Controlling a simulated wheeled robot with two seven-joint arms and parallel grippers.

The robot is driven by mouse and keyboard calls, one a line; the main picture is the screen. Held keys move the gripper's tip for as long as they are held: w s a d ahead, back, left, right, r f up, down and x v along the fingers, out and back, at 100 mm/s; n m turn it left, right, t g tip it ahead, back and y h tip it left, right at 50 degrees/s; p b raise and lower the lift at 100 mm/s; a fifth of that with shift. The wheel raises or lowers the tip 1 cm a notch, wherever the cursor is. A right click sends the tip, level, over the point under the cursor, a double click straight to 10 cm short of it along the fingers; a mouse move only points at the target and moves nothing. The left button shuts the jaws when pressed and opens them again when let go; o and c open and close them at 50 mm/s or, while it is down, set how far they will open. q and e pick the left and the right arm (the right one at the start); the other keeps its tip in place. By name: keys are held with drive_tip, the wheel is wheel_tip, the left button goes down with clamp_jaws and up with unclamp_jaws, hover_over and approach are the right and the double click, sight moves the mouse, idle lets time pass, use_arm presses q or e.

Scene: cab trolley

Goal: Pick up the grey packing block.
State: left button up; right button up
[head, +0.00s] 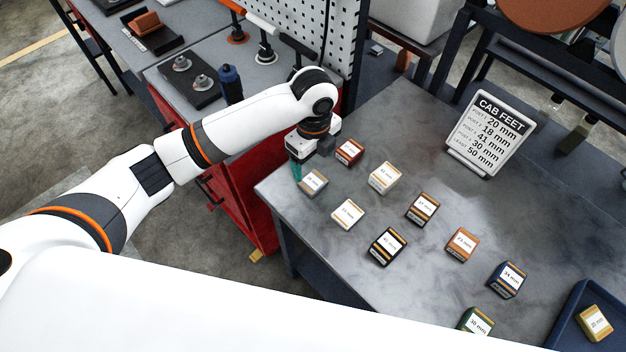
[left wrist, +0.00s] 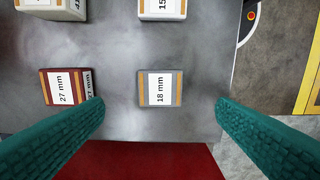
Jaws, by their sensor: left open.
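The grey packing block (head: 314,182) sits near the left corner of the grey table, with a white label and orange bands. In the left wrist view, the grey block (left wrist: 175,90) reads "18 mm" and lies between the lines of the two fingers, a little beyond the tips. My left gripper (head: 297,170) is open and empty, just left of and above the block in the head view. Its teal fingers (left wrist: 159,106) are spread wide in the wrist view. I cannot tell its exact height above the block. My right gripper is not in view.
A dark red block (head: 349,151) marked 27 mm and a cream block (head: 384,177) stand close by, with several other labelled blocks. A "CAB FEET" sign (head: 490,133) stands at the back. A red cabinet (head: 245,190) adjoins the table.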

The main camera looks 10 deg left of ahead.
sight(311, 180)
use_arm(q)
wheel_tip(311, 180, down, 3)
drive_tip(key=shift+r, duration=0.15)
drive_tip(key=f, duration=0.1)
drive_tip(key=f+p, duration=0.1)
drive_tip(key=f, duration=0.2)
drive_tip(key=shift+w+a+f+p, duration=0.1)
drive_tip(key=shift+a+f+p, duration=0.05)
drive_tip(key=shift+a+p, duration=0.15)
drive_tip(key=shift+f, duration=0.45)
drive_tip(key=c, duration=1.1)
